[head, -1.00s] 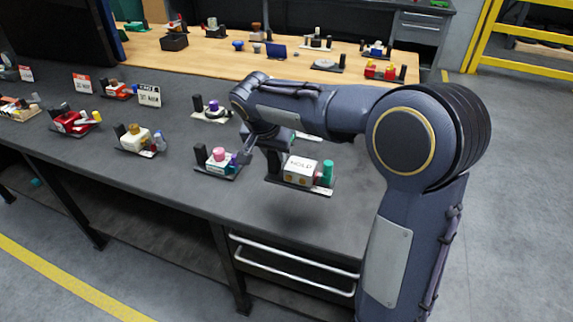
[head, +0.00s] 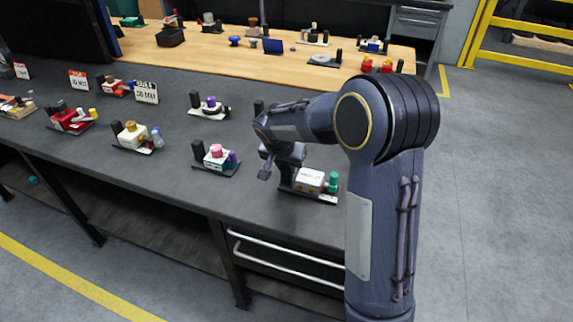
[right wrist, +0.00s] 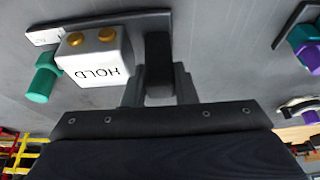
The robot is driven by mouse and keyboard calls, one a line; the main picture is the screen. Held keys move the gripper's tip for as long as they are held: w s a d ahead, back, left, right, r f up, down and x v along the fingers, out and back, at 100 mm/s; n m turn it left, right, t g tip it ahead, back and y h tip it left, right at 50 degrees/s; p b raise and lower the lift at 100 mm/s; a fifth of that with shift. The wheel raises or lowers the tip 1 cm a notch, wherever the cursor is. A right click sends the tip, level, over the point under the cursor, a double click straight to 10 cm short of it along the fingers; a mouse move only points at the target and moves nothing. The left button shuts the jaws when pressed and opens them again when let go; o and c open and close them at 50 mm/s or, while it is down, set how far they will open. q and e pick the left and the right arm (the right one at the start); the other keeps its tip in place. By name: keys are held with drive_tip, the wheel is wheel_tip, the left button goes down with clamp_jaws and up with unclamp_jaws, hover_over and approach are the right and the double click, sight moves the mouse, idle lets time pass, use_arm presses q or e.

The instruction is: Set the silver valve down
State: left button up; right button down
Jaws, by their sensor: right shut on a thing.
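The valve with a pale silver-white block marked HOLD (head: 309,181) and a green knob (head: 333,181) is on a dark base plate at the near right of the grey bench. My right gripper (head: 284,160) is shut on its black post, at the left end of the plate. The right wrist view shows the block (right wrist: 95,55), the green knob (right wrist: 43,78) and the black post (right wrist: 159,65) between my fingers. The valve looks upright, at or just above the bench top; I cannot tell whether it touches. My left gripper is not in view.
A valve with a pink knob (head: 216,151) stands close to the left. One with a purple knob (head: 211,103) is farther back, and one with a gold knob (head: 130,128) is farther left. Bare grey bench (head: 240,205) lies in front, up to its edge.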

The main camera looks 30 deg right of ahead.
drive_tip(key=shift+f, duration=0.1)
drive_tip(key=c, duration=1.6)
unclamp_jaws()
drive_tip(key=shift+f, duration=0.1)
drive_tip(key=o, duration=0.4)
drive_tip(key=shift+o, duration=0.2)
drive_tip(key=shift+r, duration=0.4)
drive_tip(key=v, duration=1.1)
drive_tip(key=s+a+f+n+t+y, duration=0.1)
drive_tip(key=s+a+f+n+y, duration=0.1)
drive_tip(key=s, duration=1.1)
drive_tip(key=s+a+f+n+t+y, duration=0.1)
drive_tip(key=s+a+n+y, duration=0.4)
drive_tip(key=s, duration=0.8)
drive_tip(key=shift+s+a+f+n+t, duration=0.25)
drive_tip(key=shift+a+f+n+t, duration=0.2)
drive_tip(key=shift+a+n, duration=0.2)
